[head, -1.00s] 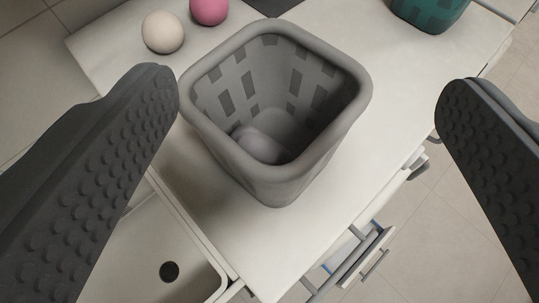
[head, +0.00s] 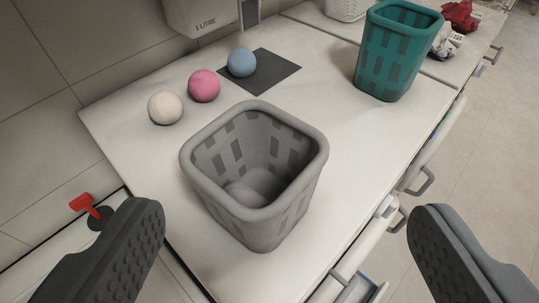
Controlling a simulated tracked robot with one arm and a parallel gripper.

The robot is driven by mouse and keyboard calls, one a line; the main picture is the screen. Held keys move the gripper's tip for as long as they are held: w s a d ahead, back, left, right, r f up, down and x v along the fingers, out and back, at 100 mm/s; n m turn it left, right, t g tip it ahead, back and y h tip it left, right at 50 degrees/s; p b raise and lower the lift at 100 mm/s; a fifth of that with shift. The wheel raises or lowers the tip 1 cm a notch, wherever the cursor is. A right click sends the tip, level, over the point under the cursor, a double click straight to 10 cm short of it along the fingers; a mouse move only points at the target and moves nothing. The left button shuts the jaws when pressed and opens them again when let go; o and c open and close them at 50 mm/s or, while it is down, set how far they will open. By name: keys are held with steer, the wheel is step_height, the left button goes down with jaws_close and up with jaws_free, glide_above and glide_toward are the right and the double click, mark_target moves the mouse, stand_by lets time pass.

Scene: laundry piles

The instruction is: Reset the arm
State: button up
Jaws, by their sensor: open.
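My gripper (head: 285,240) is open and empty, with its two dark studded fingers wide apart at the lower left and lower right. A grey basket (head: 309,190) stands upright on the white counter (head: 330,120), ahead of the gripper and between the fingers in the picture.
A cream ball (head: 165,108) and a pink ball (head: 204,85) lie behind the basket, and a blue ball (head: 241,62) is on a dark mat (head: 275,75). A teal basket (head: 395,55) stands back right. A red tap-like handle (head: 83,202) is at left. Drawer handles line the counter's right side.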

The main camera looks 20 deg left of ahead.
steer(key=d+r+m+t+h+b, duration=0.1)
steer(key=d+r+b, duration=0.2)
steer(key=d, duration=0.7)
steer(key=d+r+m+h+b, duration=0.1)
steer(key=d+r+b, duration=0.3)
steer(key=d, duration=0.7)
steer(key=d+r+m+t+h+b, duration=0.1)
steer(key=d+r+b, duration=0.3)
steer(key=d, duration=0.6)
steer(key=shift+d+r+m+t+h, duration=0.3)
steer(key=shift+r+m+h, duration=0.2)
steer(key=shift+r+h, duration=0.35)
steer(key=shift+a, duration=0.1)
